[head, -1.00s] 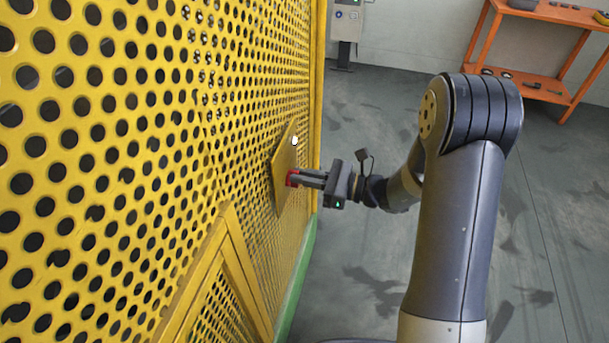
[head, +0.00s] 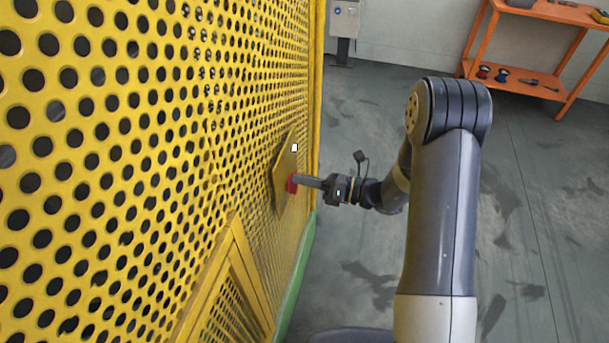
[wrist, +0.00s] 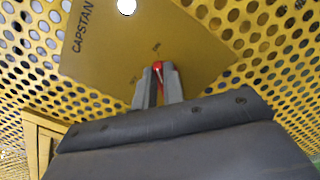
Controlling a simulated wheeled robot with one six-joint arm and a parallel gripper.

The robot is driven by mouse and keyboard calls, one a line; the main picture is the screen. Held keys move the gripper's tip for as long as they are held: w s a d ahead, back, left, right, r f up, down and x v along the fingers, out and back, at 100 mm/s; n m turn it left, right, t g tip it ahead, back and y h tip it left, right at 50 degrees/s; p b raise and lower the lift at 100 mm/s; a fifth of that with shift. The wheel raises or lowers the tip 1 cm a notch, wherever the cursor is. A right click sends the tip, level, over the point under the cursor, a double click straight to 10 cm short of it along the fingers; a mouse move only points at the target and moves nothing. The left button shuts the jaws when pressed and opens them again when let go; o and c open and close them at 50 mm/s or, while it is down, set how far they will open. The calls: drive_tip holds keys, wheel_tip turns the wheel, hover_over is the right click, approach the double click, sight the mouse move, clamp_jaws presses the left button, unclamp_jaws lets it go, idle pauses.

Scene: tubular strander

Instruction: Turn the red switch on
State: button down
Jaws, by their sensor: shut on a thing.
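The red switch (head: 291,185) sits on a yellow plate (head: 284,160) fixed to the perforated yellow guard. In the wrist view the red switch (wrist: 158,67) shows between my two fingers, with a white mark on it. The plate (wrist: 105,40) reads "CAPSTAN" and has a round white lamp (wrist: 127,6). Small labels sit above and left of the switch; the upper seems to read "ON", the left one "OFF". The white mark points roughly up, toward the upper label. My gripper (head: 302,182) is shut on the switch, and its fingers (wrist: 158,84) partly hide it.
The perforated yellow guard (head: 150,130) fills the left side, with a framed panel (head: 232,270) low down and a green base edge (head: 297,285). An orange bench (head: 540,15) stands at the far right. The grey floor to the right is open.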

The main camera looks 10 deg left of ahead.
drive_tip(key=shift+w+m, duration=0.1)
drive_tip(key=shift+m, duration=0.5)
drive_tip(key=c, duration=1.5)
unclamp_jaws()
drive_tip(key=s+d+b, duration=0.1)
drive_tip(key=d, duration=0.9)
drive_tip(key=shift+s+d, duration=0.3)
drive_tip(key=shift+d, duration=0.1)
drive_tip(key=shift+a, duration=0.1)
drive_tip(key=w+a+p, duration=0.1)
drive_tip(key=a, duration=0.9)
drive_tip(key=shift+w+a, duration=0.25)
drive_tip(key=shift+a, duration=0.05)
drive_tip(key=shift+d, duration=0.1)
